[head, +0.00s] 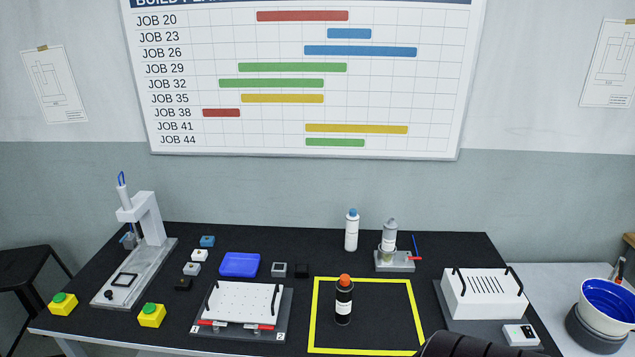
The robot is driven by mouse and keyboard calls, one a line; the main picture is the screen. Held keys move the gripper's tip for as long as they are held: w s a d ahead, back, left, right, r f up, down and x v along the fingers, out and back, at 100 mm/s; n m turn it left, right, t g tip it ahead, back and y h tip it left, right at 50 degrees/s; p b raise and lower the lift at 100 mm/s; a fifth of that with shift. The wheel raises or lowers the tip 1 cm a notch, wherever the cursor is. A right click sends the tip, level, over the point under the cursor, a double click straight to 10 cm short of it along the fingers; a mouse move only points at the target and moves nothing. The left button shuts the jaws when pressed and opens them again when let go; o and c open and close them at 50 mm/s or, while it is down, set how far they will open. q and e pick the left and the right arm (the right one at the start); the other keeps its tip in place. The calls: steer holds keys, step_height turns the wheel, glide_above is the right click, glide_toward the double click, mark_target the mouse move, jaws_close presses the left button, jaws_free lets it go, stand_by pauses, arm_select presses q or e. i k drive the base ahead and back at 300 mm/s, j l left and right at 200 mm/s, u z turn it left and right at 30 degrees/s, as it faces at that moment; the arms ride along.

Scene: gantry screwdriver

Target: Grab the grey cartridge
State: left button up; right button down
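The grey cartridge (390,226) stands upright in a small metal holder (392,266) at the back of the black table, right of centre. It has a grey top and a pale label band; its lower end is partly hidden by the holder. A dark rounded part at the bottom edge, right of centre, looks like a link of my arm. Neither of my grippers shows in the head view.
A white bottle with a blue cap (352,232) stands just left of the cartridge. A black bottle with an orange cap (344,302) stands inside a yellow outline (407,310) in front. A white slotted box (484,294) is at right, a screwdriver gantry (147,220) at left.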

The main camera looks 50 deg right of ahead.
mark_target(390, 228)
steer(key=z, duration=2.2)
steer(key=i+j, duration=0.2)
steer(key=j, duration=0.2)
steer(key=i+j, duration=0.2)
steer(key=j, duration=0.15)
steer(key=i+j, duration=0.2)
steer(key=j, duration=0.2)
